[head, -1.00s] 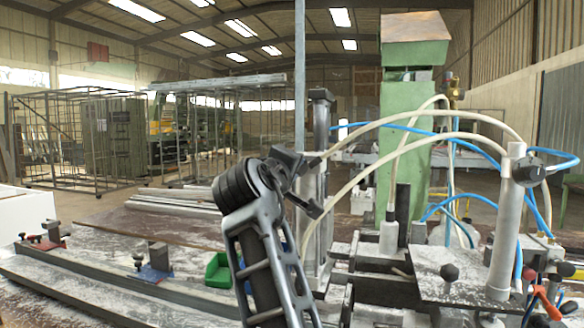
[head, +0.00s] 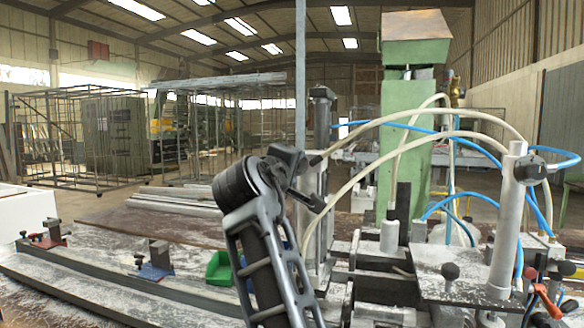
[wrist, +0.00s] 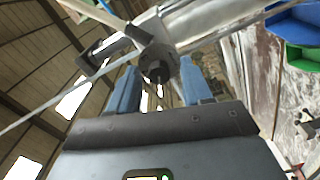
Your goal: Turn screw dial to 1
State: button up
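In the wrist view my gripper (wrist: 158,70) has its two blue fingers spread, one on each side of a dark knob (wrist: 157,62) on a pale metal cylinder. This knob may be the screw dial; no numbers can be read on it. The fingers look apart from the knob, with gaps on both sides, though depth is hard to judge. In the head view my arm reaches up to the upright metal column (head: 318,190); the fingertips cannot be made out there.
A green bin (head: 219,268) sits on the bench left of my arm. White and blue hoses arch over the clamp machinery to the right. A pale cylinder post (head: 505,225) with a black knob (head: 530,169) stands at right. A long metal profile (head: 110,293) lies at front left.

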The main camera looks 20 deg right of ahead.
jog(key=b+v, duration=0.2)
jog(key=v, duration=0.5)
jog(key=shift+s+a, duration=0.2)
jog(key=shift+s, duration=0.1)
